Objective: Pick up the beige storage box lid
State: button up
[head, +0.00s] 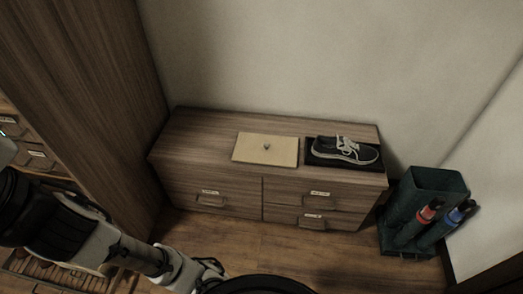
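The beige storage box lid (266,149) lies flat on top of a low wooden cabinet (200,137), left of a shoe. It is a thin rectangle with a small dark knob at its middle. My arm reaches in from the lower left. My gripper (212,268) is low in the picture, in front of the cabinet and well apart from the lid. Its fingers are small, dark and partly cut off by a dark round shape at the bottom edge, so I cannot see their opening.
A dark shoe with white laces (345,149) sits on a black tray (318,160) right of the lid. A dark green umbrella stand (424,183) is on the floor at right. A tall wooden cabinet (95,90) stands at left. The wall is directly behind the low cabinet.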

aim_at(282, 151)
jog(key=u, duration=1.7)
jog(key=z, duration=0.3)
jog(key=l+z, duration=0.35)
jog(key=i+l+z, duration=0.1)
jog(key=z, duration=0.25)
jog(key=i+l+z, duration=0.1)
jog(key=z, duration=0.25)
jog(key=i+l+z, duration=0.4)
jog(key=i+l, duration=0.6)
jog(key=l, duration=0.15)
